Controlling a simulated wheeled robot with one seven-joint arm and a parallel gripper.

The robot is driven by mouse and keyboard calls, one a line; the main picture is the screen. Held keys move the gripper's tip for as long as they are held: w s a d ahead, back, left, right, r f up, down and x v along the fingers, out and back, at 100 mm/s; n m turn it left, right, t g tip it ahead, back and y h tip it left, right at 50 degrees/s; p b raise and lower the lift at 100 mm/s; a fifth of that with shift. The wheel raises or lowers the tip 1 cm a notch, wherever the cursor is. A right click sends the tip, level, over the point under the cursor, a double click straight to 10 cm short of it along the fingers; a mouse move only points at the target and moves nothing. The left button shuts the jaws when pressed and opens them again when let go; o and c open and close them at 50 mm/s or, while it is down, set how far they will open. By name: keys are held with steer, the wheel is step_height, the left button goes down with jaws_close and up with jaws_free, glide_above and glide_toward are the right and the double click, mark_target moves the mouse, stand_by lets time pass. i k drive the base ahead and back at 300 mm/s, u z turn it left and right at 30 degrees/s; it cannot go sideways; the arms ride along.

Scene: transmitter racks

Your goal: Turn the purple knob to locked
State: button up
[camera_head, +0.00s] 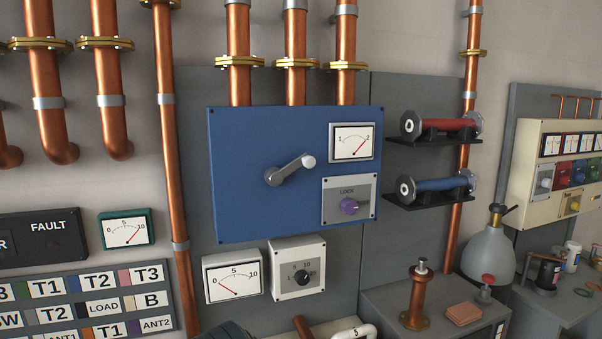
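The purple knob (349,206) sits on a small light-grey plate (329,210) at the lower right of a blue panel (240,150). The word LOCK is printed above the knob; any other marking and the knob's exact pointer direction are too small to tell. On the same panel are a grey crank lever (290,170) with a pale end, pointing up and right, and a square 1-to-2 gauge (352,141) above the knob. My gripper is not in view, and nothing touches or covers the knob.
Copper pipes (239,80) enter the panel's top. Red (448,126) and blue (440,184) cylinders on black shelves jut out to its right. A white gauge (232,277) and a black-knob box (297,268) are below. A grey cabinet (385,295) stands lower right. The space before the knob looks clear.

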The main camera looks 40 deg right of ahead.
mark_target(348, 205)
steer(key=z, duration=1.1)
